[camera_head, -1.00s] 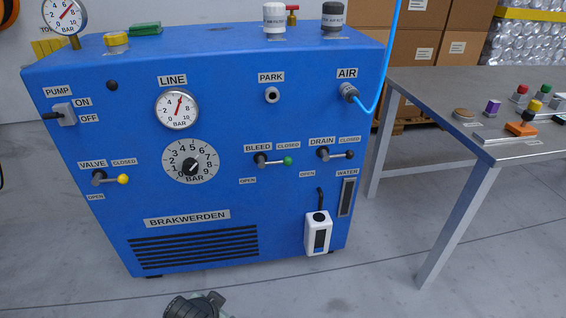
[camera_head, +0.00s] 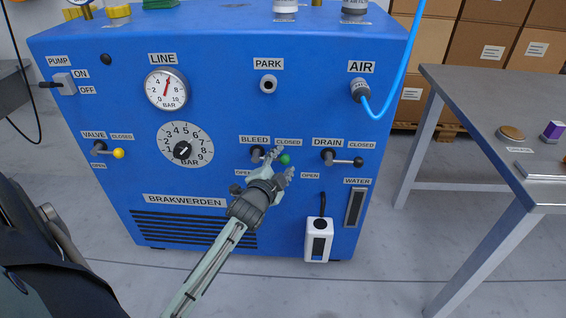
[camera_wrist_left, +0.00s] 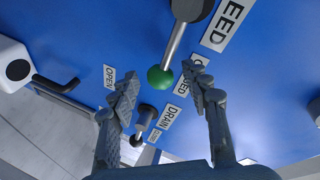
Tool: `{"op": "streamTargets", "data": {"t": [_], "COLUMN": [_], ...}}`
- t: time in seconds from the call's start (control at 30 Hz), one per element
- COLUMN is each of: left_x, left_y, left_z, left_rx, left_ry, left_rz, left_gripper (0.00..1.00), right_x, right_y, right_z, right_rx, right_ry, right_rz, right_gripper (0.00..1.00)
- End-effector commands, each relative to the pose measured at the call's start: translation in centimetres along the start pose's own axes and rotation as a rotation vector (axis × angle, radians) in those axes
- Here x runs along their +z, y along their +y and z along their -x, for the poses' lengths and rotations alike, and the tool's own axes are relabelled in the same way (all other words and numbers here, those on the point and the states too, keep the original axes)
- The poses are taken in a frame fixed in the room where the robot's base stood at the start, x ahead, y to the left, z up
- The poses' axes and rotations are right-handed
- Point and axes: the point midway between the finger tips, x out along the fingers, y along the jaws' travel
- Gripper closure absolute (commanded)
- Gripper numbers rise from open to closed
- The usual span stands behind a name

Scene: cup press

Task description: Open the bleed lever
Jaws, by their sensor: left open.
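The bleed lever's green ball knob (camera_head: 285,159) is on the blue panel. The lever points right, toward its CLOSED label (camera_head: 288,142); the OPEN label is lower left, partly covered by my gripper. My left gripper (camera_head: 281,164) is open at the knob, its fingers above and below it. In the left wrist view the green knob (camera_wrist_left: 160,77) and metal lever rod (camera_wrist_left: 174,45) show between the open fingertips (camera_wrist_left: 163,79). I cannot tell whether the fingers touch the knob. My right gripper is not in view.
The drain lever (camera_head: 345,160) with a black knob is close on the right. The valve lever's yellow knob (camera_head: 118,153) is at the left. A blue hose (camera_head: 398,75) hangs from the AIR port. A metal table (camera_head: 480,110) stands at the right.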

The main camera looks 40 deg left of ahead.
Motion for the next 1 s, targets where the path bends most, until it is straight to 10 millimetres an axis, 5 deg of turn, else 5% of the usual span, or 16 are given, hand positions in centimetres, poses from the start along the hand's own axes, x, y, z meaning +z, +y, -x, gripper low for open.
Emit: {"op": "streamTargets", "data": {"t": [0.33, 0.7, 1.0], "left_x": [-0.02, -0.02, -0.04], "left_y": [0.01, 0.01, 0.01], "left_z": [-0.48, -0.46, -0.50], "left_rx": [0.001, 0.001, 0.001], "left_ry": [0.000, 0.000, 0.000], "left_rz": [0.001, 0.002, 0.001], "left_gripper": [0.54, 1.00, 1.00], "right_x": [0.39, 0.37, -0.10], "right_y": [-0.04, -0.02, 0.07], "right_z": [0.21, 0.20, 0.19], "right_rx": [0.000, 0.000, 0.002], "right_ry": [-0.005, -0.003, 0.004], "right_rz": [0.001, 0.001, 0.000], "right_gripper": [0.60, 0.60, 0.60]}}
